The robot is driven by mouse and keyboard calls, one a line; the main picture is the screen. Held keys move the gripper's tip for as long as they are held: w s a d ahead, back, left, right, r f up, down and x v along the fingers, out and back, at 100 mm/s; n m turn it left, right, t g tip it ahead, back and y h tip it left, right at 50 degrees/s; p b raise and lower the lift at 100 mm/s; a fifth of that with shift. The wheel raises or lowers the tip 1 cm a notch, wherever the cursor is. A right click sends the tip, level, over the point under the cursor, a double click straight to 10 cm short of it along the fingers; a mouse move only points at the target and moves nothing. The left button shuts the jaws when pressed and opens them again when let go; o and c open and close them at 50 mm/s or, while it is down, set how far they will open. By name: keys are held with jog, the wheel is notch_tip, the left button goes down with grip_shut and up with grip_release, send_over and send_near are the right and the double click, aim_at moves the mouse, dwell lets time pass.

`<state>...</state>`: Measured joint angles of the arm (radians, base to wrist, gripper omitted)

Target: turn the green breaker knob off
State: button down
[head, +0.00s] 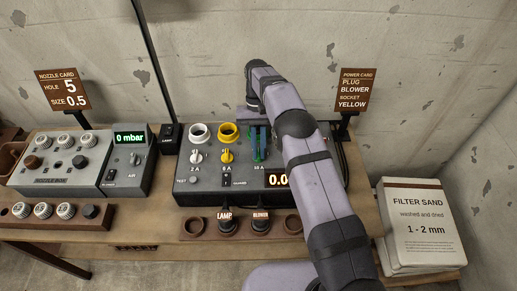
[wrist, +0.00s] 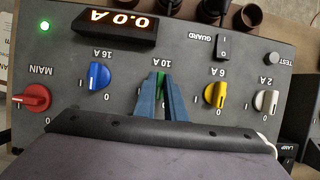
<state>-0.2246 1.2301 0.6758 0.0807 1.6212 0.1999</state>
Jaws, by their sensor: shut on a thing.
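The green breaker knob (wrist: 160,80) is on the dark breaker panel (wrist: 190,50), under the 10 A label in the wrist view. My gripper (wrist: 160,92) has its blue fingers closed on either side of the knob. Only a thin green strip of the knob shows between them, so I cannot tell which mark it points to. In the head view my gripper (head: 259,145) comes down on the panel from above, and my arm hides the panel's right part.
Close beside the fingers are the blue 16 A knob (wrist: 99,75) and the yellow 6 A knob (wrist: 216,95). The red main knob (wrist: 36,97) and the white 2 A knob (wrist: 266,101) are farther out. The display (wrist: 118,22) reads 0.0 A. A green light (wrist: 45,27) is lit.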

aim_at(259, 152)
jog(key=c, duration=1.8)
grip_release()
jog(key=shift+r, duration=0.1)
notch_tip(259, 152, up, 10)
jog(key=shift+f+b, duration=0.1)
jog(key=shift+b, duration=0.65)
